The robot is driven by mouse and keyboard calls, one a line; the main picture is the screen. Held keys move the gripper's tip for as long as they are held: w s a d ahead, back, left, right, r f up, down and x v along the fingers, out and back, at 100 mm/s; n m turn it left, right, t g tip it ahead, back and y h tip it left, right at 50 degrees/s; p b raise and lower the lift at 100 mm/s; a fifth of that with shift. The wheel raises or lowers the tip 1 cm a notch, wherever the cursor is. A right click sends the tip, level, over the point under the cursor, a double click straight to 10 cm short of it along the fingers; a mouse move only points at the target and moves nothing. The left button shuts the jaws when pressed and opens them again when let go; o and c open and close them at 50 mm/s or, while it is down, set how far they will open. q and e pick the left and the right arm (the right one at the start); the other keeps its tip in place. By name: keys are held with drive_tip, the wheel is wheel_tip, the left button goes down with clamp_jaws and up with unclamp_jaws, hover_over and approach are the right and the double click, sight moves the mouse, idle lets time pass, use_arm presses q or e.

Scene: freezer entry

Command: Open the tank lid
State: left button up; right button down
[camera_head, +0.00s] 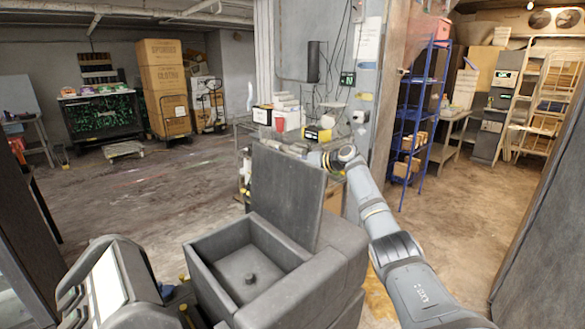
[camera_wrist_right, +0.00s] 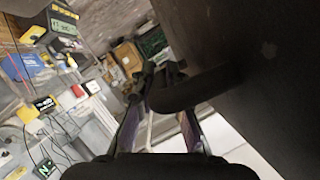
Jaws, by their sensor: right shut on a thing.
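The grey tank (camera_head: 345,262) stands at the lower middle of the head view, its open top showing a hollow with a small knob on the floor. Its dark lid (camera_head: 288,195) is raised nearly upright at the back of the opening. My right arm reaches behind the lid, which hides the fingers in the head view. In the right wrist view my right gripper (camera_wrist_right: 165,118) is shut on a dark rounded handle (camera_wrist_right: 195,88) projecting from the lid (camera_wrist_right: 275,75). My left gripper (camera_head: 95,285) is beside the tank, at the lower left; its finger opening is unclear.
A table with boxes (camera_head: 288,117) stands behind the lid. A blue shelf rack (camera_head: 412,120) stands at the right, and stacked cartons (camera_head: 163,75) at the back left. Open floor (camera_head: 130,200) lies left of the tank. A dark panel (camera_head: 545,200) borders the right.

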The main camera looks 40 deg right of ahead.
drive_tip(key=c, duration=1.4)
unclamp_jaws()
drive_tip(key=shift+f, duration=0.15)
drive_tip(key=shift+o, duration=0.2)
drive_tip(key=v, duration=1.2)
